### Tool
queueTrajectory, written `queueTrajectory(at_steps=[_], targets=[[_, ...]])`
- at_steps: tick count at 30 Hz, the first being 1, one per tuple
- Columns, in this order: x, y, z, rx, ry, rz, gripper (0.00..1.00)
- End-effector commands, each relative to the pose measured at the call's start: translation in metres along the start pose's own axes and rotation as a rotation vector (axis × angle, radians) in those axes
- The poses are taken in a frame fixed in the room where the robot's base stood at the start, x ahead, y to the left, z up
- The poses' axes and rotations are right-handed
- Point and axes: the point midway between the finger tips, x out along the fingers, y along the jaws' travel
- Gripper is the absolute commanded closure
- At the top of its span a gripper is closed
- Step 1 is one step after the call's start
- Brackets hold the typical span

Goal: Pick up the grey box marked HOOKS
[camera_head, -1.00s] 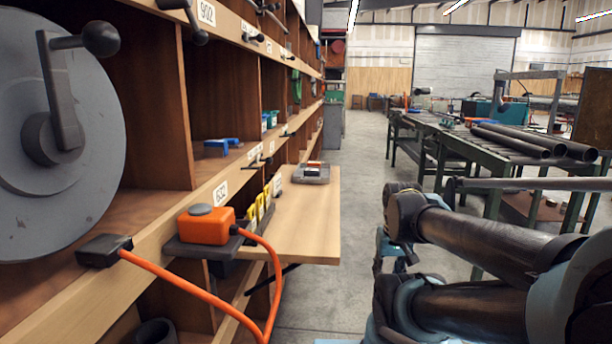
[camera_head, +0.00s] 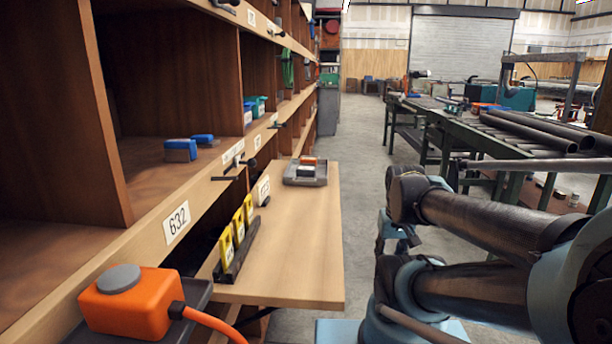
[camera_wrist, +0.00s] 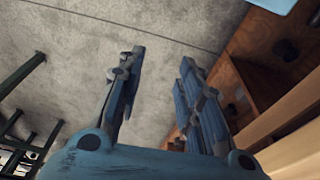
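No marking that reads HOOKS is legible in any view, so I cannot tell which thing is the grey box. A grey tray-like container (camera_head: 306,181) sits near the far end of the pull-out wooden board in the head view. Small white, dark and orange-brown things lie in it. My gripper (camera_wrist: 161,58) shows in the wrist view with its two fingers apart and nothing between them. It is over bare concrete floor, with wooden shelving at the right of that view.
The wooden board (camera_head: 300,260) juts from the shelving into the aisle. An orange box (camera_head: 132,303) with a cable is at the lower left. Yellow tags (camera_head: 238,228) stand along the board's left side. Blue items (camera_head: 181,150) lie in a cubby. A green table (camera_head: 450,126) bounds the aisle's right.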

Motion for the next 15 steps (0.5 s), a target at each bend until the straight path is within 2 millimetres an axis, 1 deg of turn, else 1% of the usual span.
queueTrajectory(at_steps=[4,5,6,8,9,11,15], targets=[[0.0,0.0,0.0,0.0,0.0,0.0,0.67],[0.0,0.0,0.0,0.0,0.0,0.0,0.62],[0.0,0.0,0.0,-0.001,0.0,-0.001,0.53],[-0.007,-0.001,0.006,-0.005,0.01,-0.005,0.39],[-0.009,-0.003,0.005,-0.011,0.009,-0.012,0.35],[-0.012,-0.006,0.0,-0.027,0.005,-0.028,0.35],[-0.025,-0.02,-0.022,-0.101,-0.006,-0.099,0.35]])
